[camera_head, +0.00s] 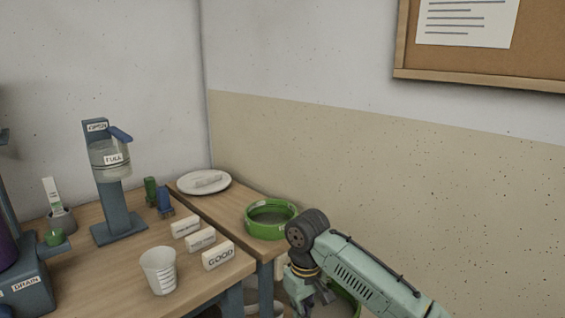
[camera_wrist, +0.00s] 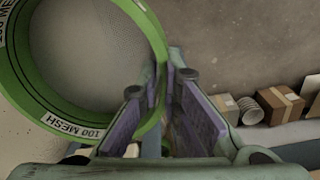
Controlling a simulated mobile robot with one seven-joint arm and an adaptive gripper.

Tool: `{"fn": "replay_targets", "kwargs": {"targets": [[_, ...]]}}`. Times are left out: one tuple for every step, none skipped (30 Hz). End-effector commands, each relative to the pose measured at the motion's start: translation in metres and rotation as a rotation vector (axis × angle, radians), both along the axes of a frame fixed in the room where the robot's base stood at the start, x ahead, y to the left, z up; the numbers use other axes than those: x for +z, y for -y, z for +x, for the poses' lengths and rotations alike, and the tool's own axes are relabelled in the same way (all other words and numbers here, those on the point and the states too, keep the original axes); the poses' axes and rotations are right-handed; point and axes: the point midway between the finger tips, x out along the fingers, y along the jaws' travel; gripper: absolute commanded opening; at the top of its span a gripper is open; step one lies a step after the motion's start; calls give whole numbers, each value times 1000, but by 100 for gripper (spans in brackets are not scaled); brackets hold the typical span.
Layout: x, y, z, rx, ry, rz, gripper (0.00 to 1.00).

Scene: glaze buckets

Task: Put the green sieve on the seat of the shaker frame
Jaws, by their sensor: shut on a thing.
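My gripper (camera_wrist: 166,85) is shut on the rim wall of a green sieve (camera_wrist: 40,108), one finger on each side of it. This sieve has a grey mesh and a white label reading "100 MESH"; its left part runs out of the wrist view. In the head view my gripper (camera_head: 308,296) is low, beside the table's right end, and a green arc of the held sieve (camera_head: 347,301) shows partly behind my arm. A second green sieve (camera_head: 254,229) lies on the table's far right part. I cannot make out the shaker frame or its seat.
The wooden table (camera_head: 205,285) holds a white plate (camera_head: 184,188), several white label blocks, one reading "GOOD" (camera_head: 218,256), a white cup (camera_head: 158,272) and a blue stand (camera_head: 119,215). Cardboard boxes (camera_wrist: 280,105) line the wrist view's right. A wall stands behind the table.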

Motion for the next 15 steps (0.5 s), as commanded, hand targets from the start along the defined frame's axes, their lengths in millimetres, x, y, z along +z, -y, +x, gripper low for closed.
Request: {"fn": "replay_targets", "kwargs": {"targets": [[-34,3,0,-66,-10,9,0],[-52,5,1,-105,-10,8,0],[-75,7,1,-155,-10,8,0],[-93,8,0,-191,-10,8,0],[-112,9,-1,-227,-11,8,0],[-135,8,-4,-273,-11,8,0],[-153,7,-6,-304,-11,9,0],[-171,5,-9,-335,-12,8,0],[-193,2,-14,-375,-10,8,0],[-209,-1,-18,-402,-11,7,0],[-224,-4,-21,-427,-10,7,0],[-243,-9,-27,-458,-9,6,0],[-256,-14,-31,-478,-8,6,0],[-267,-18,-34,-495,-7,7,0],[-281,-24,-39,-517,-7,4,0]]}}
